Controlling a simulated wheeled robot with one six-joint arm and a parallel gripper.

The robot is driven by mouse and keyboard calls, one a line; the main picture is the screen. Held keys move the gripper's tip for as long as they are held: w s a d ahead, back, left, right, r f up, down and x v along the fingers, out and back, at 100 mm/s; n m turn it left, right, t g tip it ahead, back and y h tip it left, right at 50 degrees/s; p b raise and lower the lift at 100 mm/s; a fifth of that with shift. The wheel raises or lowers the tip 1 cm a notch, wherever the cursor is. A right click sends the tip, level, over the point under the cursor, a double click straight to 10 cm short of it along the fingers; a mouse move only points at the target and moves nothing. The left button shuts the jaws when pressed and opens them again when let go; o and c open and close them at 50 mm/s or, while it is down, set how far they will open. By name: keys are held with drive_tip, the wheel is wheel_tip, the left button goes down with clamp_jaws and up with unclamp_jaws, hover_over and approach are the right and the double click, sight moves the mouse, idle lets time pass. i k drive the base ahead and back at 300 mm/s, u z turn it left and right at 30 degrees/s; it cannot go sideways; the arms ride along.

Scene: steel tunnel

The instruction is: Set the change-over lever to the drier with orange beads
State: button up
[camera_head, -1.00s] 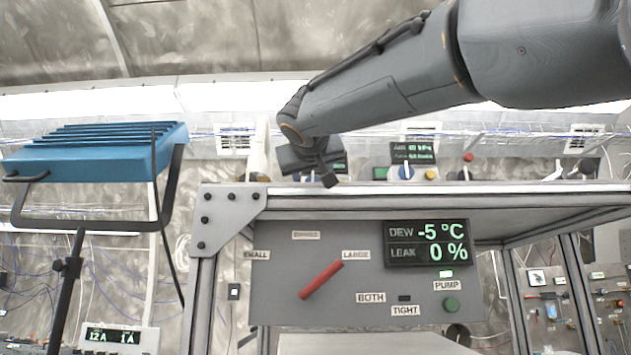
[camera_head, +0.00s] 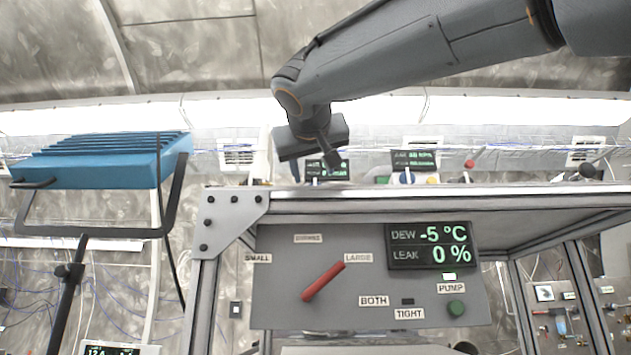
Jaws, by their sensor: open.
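The red change-over lever (camera_head: 323,282) is on the grey front panel (camera_head: 285,300), tilted with its upper end towards the LARGE label (camera_head: 358,257). A SMALL label (camera_head: 257,258) is to its left, another label (camera_head: 308,238) above it is hard to read, and a BOTH label (camera_head: 373,300) is at lower right. No drier and no orange beads can be made out. My gripper (camera_head: 331,163) is open, above and behind the bench's front edge, apart from the lever. Its fingers are partly hidden by its own body.
The bench frame (camera_head: 400,191) has a top edge above the panel. A display (camera_head: 430,245) reads DEW -5 °C, LEAK 0 %. A blue lamp-like unit (camera_head: 110,160) on a black stand is at left. Space before the panel looks clear.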

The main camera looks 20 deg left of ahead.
sight(306, 294)
drive_tip(key=k, duration=1)
